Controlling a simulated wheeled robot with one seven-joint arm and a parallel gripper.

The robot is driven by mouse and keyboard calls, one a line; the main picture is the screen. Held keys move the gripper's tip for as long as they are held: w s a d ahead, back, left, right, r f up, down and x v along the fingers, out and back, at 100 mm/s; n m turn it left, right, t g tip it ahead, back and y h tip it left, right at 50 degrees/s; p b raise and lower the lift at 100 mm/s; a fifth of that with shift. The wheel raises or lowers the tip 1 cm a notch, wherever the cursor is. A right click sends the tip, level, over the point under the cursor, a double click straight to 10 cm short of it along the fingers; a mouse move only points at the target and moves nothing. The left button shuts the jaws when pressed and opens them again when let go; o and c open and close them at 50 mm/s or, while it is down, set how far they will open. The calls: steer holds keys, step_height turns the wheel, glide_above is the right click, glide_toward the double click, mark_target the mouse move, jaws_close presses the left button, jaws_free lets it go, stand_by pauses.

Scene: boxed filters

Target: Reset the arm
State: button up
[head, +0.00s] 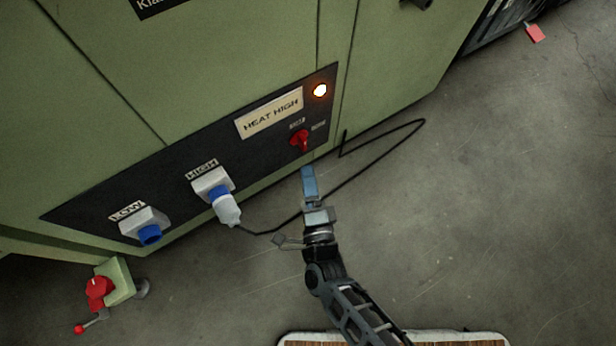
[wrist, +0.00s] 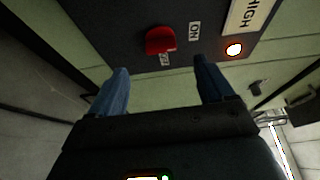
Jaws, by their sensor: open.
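My gripper (head: 309,182) reaches up from the bottom of the head view, close in front of the green machine's dark panel (head: 262,150). In the wrist view my gripper (wrist: 161,88) has its two blue fingers apart with nothing between them. A red rotary switch (head: 299,140) on the panel sits just beyond the fingertips; in the wrist view the red switch (wrist: 160,41) shows ahead, between the finger lines, apart from them. A lit lamp (head: 320,90) is above the switch, beside a "HEAT HIGH" label (head: 270,114).
A plug (head: 227,209) sits in the HIGH socket (head: 211,184); its black cable (head: 384,150) loops over the floor past my gripper. The LOW socket (head: 144,224) has no plug. A red-handled switch box (head: 115,280) stands lower left. Floor (head: 500,200) at right is clear.

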stand_by(0.3)
steer(key=s+d+r+n+g+h, duration=0.1)
steer(key=s+d+r+n, duration=0.4)
steer(key=s+d+r, duration=0.45)
steer(key=s+d+r+n+h, duration=0.1)
steer(key=s+d+r+n, duration=0.5)
steer(key=s, duration=0.6)
steer(key=s+d+r+n+g+h, duration=0.1)
steer(key=s+d+r+n, duration=0.15)
steer(key=r, duration=0.45)
steer(key=s+d+r+n+g+h, duration=0.1)
steer(key=s+d+r+n, duration=0.1)
steer(key=s+d+r, duration=0.35)
step_height(320, 180, up, 34)
steer(key=w+a+p, duration=0.1)
steer(key=p, duration=3.2)
steer(key=shift+w+a+r, duration=0.15)
steer(key=shift+r, duration=0.05)
